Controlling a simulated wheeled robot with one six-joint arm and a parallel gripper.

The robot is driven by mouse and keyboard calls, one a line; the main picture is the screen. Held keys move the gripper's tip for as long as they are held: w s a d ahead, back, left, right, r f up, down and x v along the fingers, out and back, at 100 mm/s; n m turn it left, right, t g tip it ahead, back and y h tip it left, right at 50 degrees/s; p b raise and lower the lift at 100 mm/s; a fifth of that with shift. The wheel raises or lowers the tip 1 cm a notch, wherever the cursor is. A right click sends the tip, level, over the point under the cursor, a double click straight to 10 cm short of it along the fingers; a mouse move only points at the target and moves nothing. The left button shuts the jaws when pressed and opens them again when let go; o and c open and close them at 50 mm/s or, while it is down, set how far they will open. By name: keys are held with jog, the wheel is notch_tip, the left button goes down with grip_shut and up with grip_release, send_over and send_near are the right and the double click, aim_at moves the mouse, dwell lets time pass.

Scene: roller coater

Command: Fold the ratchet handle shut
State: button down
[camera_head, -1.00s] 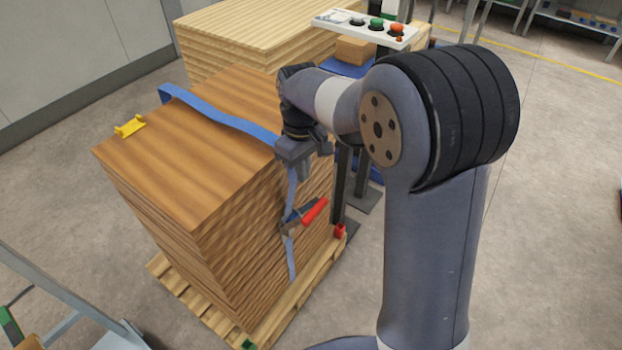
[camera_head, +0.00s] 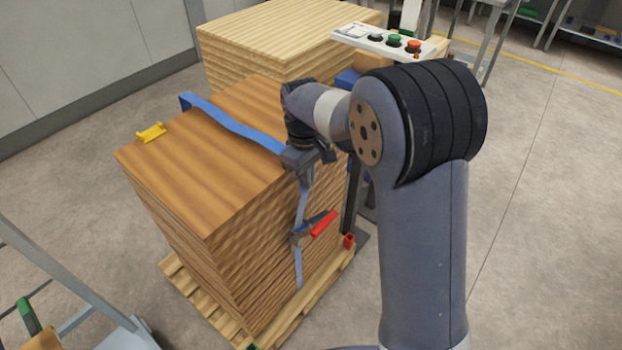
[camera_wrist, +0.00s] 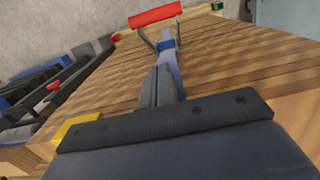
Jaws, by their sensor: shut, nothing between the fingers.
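The ratchet sits on the blue strap against the side of the wood stack, with its red handle (camera_head: 324,223) sticking out from the side. In the wrist view the red handle (camera_wrist: 155,14) is at the top, on metal arms over the blue strap (camera_wrist: 170,75). The handle stands away from the strap. My gripper (camera_head: 305,184) is above the ratchet, near the stack's upper edge, apart from the handle. Its fingers (camera_wrist: 158,88) are shut and empty, pointing along the strap toward the ratchet. The fingertips are small and partly hidden in the head view.
The brown wood stack (camera_head: 190,215) stands on a pallet (camera_head: 190,297). A paler stack (camera_head: 270,45) and a button panel (camera_head: 383,42) are behind. A grey metal frame (camera_head: 70,285) is at lower left; floor is open at right.

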notch_tip(320, 180, down, 10)
jog(key=s+d, duration=0.2)
jog(key=shift+d+r+b, duration=0.2)
jog(key=shift+d+b, duration=0.15)
jog(key=shift+s, duration=0.1)
jog(key=s+d+f+t+y+b, duration=0.4)
jog(key=d+f+b, duration=0.3)
jog(key=b, duration=1.5)
jog(key=shift+s+d+f+y, duration=0.15)
jog(key=shift+s+f+y, duration=0.35)
jog(key=shift+s+f, duration=0.55)
jog(key=shift+f, duration=0.4)
jog(key=shift+r, duration=0.1)
